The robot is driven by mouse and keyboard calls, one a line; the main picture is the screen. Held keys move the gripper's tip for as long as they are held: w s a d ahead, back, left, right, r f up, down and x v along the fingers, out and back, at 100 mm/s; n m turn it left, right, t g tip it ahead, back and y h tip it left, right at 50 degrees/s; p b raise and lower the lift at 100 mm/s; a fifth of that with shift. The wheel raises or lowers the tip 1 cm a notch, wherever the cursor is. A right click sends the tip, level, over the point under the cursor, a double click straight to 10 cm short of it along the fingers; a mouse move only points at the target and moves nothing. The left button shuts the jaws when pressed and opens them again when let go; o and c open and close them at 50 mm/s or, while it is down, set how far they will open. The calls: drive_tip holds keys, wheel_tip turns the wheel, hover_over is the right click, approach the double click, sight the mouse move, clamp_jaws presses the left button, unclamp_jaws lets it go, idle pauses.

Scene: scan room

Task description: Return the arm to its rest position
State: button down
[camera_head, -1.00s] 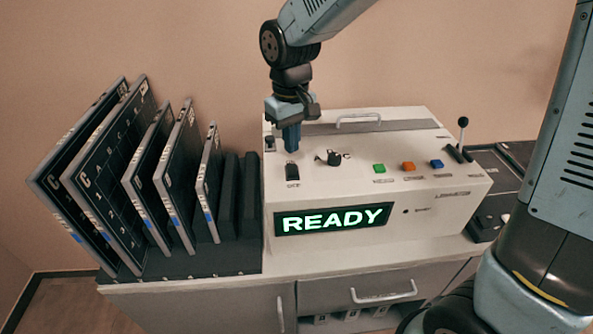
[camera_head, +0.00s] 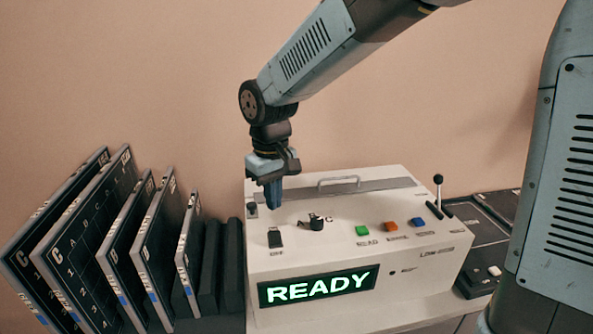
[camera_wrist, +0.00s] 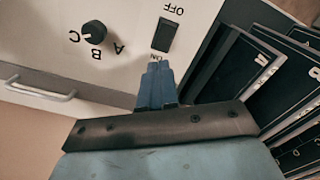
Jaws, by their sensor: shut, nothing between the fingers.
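My gripper (camera_head: 273,194) hangs pointing down above the left part of the white console (camera_head: 420,262), just behind and above its black switch (camera_head: 275,238). Its blue fingers are shut with nothing between them. In the wrist view the fingertips (camera_wrist: 157,68) show over the console top, beside the black switch (camera_wrist: 165,37) marked OFF. The fingers look apart from the switch in the head view. A black knob (camera_wrist: 94,33) with letters A, B and C stands beside the switch.
The console has a lit READY display (camera_head: 318,286), green (camera_head: 362,230), orange (camera_head: 390,226) and blue (camera_head: 417,222) buttons, and an upright lever (camera_head: 438,190). Dark lettered panels (camera_head: 90,235) stand in a rack to the left.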

drive_tip(key=s+d+r+m+t, duration=0.15)
drive_tip(key=d+r, duration=0.25)
drive_tip(key=d, duration=0.5)
drive_tip(key=d+r+m+t, duration=0.1)
drive_tip(key=d+r+m, duration=0.3)
drive_tip(key=d, duration=0.6)
drive_tip(key=s+d+r+m+t, duration=0.3)
drive_tip(key=s+d, duration=0.6)
drive_tip(key=d, duration=0.3)
drive_tip(key=shift+s+d, duration=0.25)
drive_tip(key=shift+s, duration=0.05)
drive_tip(key=shift+r, duration=0.15)
